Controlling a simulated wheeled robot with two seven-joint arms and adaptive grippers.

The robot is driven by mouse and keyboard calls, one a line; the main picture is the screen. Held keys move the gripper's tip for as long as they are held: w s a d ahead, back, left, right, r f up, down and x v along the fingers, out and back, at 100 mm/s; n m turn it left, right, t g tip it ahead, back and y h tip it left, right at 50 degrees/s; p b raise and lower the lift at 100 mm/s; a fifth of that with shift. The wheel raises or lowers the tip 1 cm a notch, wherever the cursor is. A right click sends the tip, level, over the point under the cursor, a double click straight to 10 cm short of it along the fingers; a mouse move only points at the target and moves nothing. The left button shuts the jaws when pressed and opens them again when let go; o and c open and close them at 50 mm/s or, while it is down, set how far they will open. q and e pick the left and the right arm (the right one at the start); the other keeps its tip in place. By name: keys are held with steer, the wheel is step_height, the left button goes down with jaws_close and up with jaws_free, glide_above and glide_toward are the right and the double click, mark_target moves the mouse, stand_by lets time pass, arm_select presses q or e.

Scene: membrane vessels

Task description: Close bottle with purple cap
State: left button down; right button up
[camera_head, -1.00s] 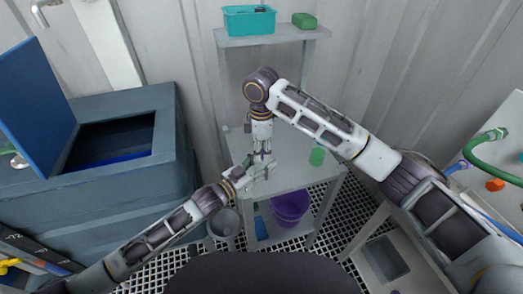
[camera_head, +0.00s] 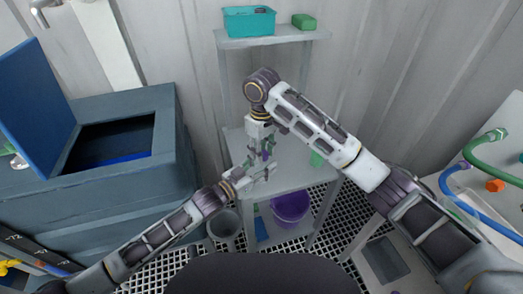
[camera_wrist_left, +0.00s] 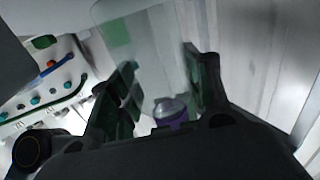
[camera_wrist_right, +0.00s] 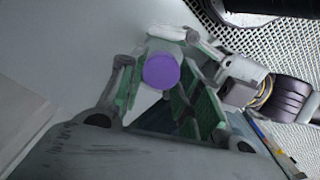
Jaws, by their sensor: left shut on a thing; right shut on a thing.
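The purple cap (camera_wrist_right: 161,71) shows as a round disc in the right wrist view, at the top of a pale, see-through bottle (camera_wrist_right: 146,102). In the left wrist view, a purple and clear shape sits low between the fingers. My left gripper (camera_head: 264,173) reaches in from the left and is shut on the bottle. My right gripper (camera_head: 263,152) points down from above and is shut on the purple cap. Both grippers are close together over the grey table (camera_head: 291,178). The fingers hide much of the bottle, and I cannot tell how tightly the cap is seated.
A purple bucket (camera_head: 290,208) and grey bin (camera_head: 224,226) are below. An open blue chest (camera_head: 170,190) stands left. A shelf above holds a teal basket (camera_head: 249,20) and green box (camera_head: 304,20).

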steer(key=m, duration=0.4)
steer(key=shift+w, duration=0.1)
steer(key=m, duration=0.4)
steer(key=shift+d, duration=0.1)
steer(key=o, duration=0.7)
steer(key=shift+r, duration=0.1)
steer(key=shift+r, duration=2.15)
steer(key=shift+c, duration=0.4)
